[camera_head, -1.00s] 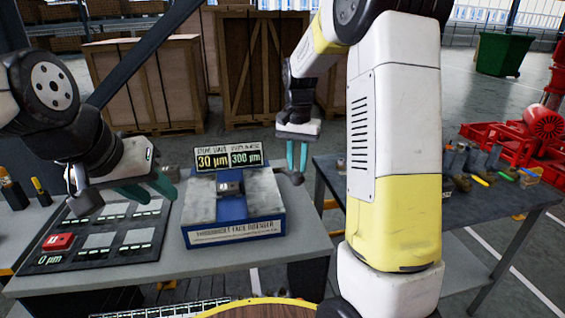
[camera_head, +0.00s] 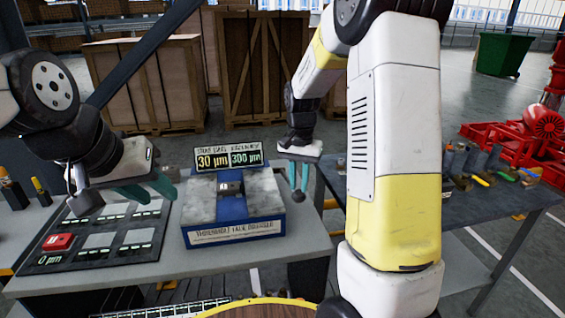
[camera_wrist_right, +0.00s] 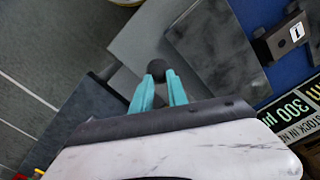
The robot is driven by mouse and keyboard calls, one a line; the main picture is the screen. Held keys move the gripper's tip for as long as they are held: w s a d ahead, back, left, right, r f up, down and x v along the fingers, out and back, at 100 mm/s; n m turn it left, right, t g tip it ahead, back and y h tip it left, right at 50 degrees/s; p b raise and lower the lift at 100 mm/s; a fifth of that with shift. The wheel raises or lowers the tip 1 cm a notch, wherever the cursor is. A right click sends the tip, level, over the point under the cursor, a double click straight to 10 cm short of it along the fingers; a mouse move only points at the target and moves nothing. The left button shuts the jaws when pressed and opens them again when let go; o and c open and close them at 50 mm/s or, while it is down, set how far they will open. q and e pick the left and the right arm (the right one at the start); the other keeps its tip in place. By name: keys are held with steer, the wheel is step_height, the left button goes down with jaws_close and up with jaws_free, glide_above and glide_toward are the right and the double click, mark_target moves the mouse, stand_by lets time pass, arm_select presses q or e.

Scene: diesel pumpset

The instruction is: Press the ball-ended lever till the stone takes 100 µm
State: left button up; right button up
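The dresser (camera_head: 235,208) has a blue base, grey stone blocks and a display (camera_head: 229,159) reading 30 µm beside 300 µm. The lever's dark ball end (camera_head: 298,196) is off the dresser's right side; most of the lever is hidden. My right gripper (camera_head: 298,186) points down with its teal fingertips at the ball, apart from each other. The right wrist view shows the ball (camera_wrist_right: 157,70) at the fingertips (camera_wrist_right: 161,76); exact contact cannot be told. My left gripper (camera_head: 155,193) hangs empty over the left of the bench, fingers apart.
A dark panel (camera_head: 98,240) with a red block (camera_head: 58,242) and a 0 µm reading lies left of the dresser. A second table (camera_head: 470,215) with small parts stands at right. Wooden crates (camera_head: 150,80) stand behind. My right arm covers the middle right.

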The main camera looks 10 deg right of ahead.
steer(key=shift+s+f, duration=0.15)
steer(key=shift+f, duration=0.6)
steer(key=shift+s+f, duration=0.15)
steer(key=shift+f, duration=0.55)
steer(key=w+r, duration=0.3)
steer(key=r, duration=1.2)
steer(key=shift+w+r, duration=0.2)
steer(key=s+a+r+n+t+y, duration=0.1)
steer(key=s+n+t, duration=0.2)
steer(key=s, duration=0.9)
steer(key=s+a+r+n+t+y, duration=0.1)
steer(key=s+r+n+t, duration=0.1)
steer(key=s, duration=1)
steer(key=shift+s+a+n+t, duration=0.15)
steer(key=shift+n+t, duration=0.45)
